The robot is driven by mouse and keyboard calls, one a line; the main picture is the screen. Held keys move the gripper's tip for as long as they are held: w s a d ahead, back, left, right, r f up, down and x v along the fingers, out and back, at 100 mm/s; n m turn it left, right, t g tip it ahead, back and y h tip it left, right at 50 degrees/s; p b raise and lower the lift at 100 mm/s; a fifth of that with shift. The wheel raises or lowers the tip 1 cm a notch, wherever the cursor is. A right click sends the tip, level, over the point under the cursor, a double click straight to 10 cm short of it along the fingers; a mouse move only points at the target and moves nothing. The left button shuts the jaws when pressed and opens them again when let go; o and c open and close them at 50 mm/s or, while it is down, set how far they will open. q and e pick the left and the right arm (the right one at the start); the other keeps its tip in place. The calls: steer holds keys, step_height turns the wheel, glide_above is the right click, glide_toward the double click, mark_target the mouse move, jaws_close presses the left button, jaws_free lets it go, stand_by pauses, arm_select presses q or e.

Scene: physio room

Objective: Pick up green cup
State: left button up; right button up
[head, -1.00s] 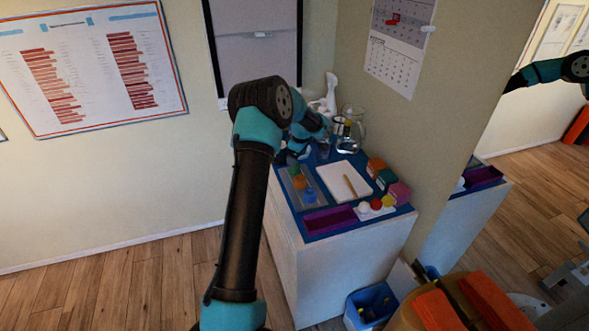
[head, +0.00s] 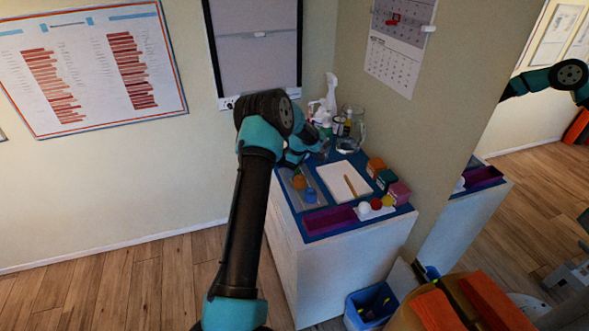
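The green cup is not clearly visible now; the wrist of my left arm covers the back end of the grey tray (head: 293,198). An orange cup (head: 298,182) and a blue cup (head: 309,195) stand upright on that tray. My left gripper (head: 291,161) is just above the tray's back end, mostly hidden by my own arm. I cannot see its fingertips or whether it holds anything. My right gripper is not in view.
On the blue cabinet top are a white pad with a pencil (head: 343,181), coloured boxes (head: 387,179), small balls (head: 376,204) and a purple tray (head: 329,220). A glass jug (head: 353,138) and a spray bottle (head: 331,92) stand behind. A blue bin (head: 355,318) is below.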

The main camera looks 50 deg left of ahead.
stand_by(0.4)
arm_select(q)
steer(key=c, duration=1)
steer(key=shift+o, duration=0.2)
steer(key=shift+r, duration=0.15)
step_height(320, 180, up, 10)
steer(key=shift+f, duration=0.1)
